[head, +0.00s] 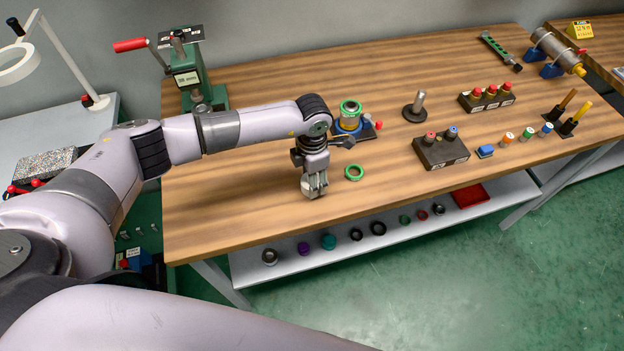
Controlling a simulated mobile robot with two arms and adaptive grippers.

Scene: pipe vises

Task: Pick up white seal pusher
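My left gripper (314,190) points down close above the front part of the wooden table (230,215). A small whitish piece (308,193) shows at its fingertips, low against the tabletop. It may be the white seal pusher, but the fingers cover most of it. I cannot tell whether the fingers are shut on it or only around it. No other plain white pusher stands out on the table. My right gripper is not in view.
A green ring (354,173) lies just right of the gripper. Behind it is a blue fixture with a green-topped cylinder (350,108). A dark block with red and blue knobs (440,150) stands further right. A green press (190,75) stands back left. The front-left tabletop is clear.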

